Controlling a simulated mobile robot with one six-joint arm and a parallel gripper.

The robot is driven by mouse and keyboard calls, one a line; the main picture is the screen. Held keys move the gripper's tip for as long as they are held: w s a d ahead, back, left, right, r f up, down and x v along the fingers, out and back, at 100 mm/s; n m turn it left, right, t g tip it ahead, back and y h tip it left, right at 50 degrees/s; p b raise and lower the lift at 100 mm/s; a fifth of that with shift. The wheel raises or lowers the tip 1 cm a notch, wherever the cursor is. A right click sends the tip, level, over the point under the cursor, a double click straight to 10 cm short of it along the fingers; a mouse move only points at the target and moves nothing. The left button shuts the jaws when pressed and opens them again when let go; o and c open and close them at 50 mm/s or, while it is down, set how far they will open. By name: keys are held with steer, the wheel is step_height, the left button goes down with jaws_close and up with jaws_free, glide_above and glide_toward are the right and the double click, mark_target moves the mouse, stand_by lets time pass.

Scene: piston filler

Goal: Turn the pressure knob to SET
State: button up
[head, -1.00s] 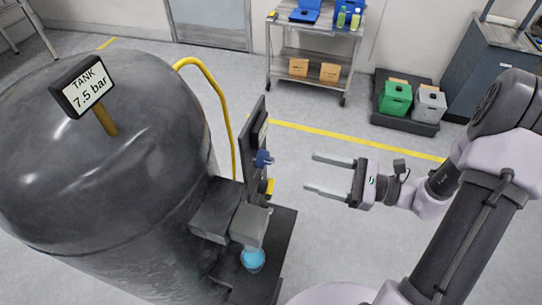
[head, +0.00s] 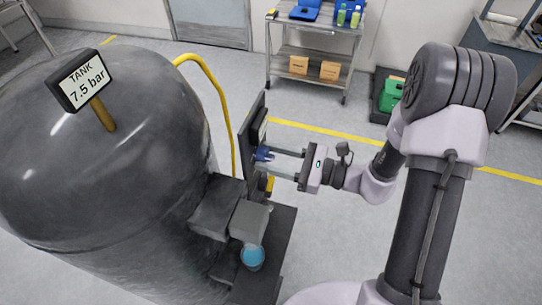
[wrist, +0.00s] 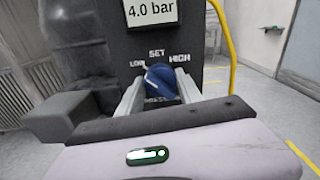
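The blue pressure knob (head: 264,154) is on the dark upright panel beside the tank. In the wrist view the knob (wrist: 162,82) sits below the labels LOW, SET and HIGH. A pale mark at its upper left seems to face the LOW side. The display (wrist: 152,11) above reads 4.0 bar. My gripper (head: 272,161) is at the panel, with its fingers reaching to the knob. In the wrist view one finger is on each side of the knob, and they look open around it. I cannot tell whether either finger touches it.
A big dark tank (head: 110,190) with a sign reading 7.5 bar stands at the left. A grey block (head: 248,222) and a blue cup (head: 252,257) are below the panel. A yellow hose (head: 222,105) runs behind it.

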steer(key=c, duration=0.7)
steer(key=m+p, duration=0.2)
steer(key=m, duration=0.1)
steer(key=shift+r+m+p, duration=0.15)
steer(key=shift+m+p, duration=0.15)
steer(key=shift+p, duration=0.05)
steer(key=m+p, duration=0.3)
steer(key=m, duration=0.1)
steer(key=shift+m, duration=0.7)
steer(key=o, duration=1.4)
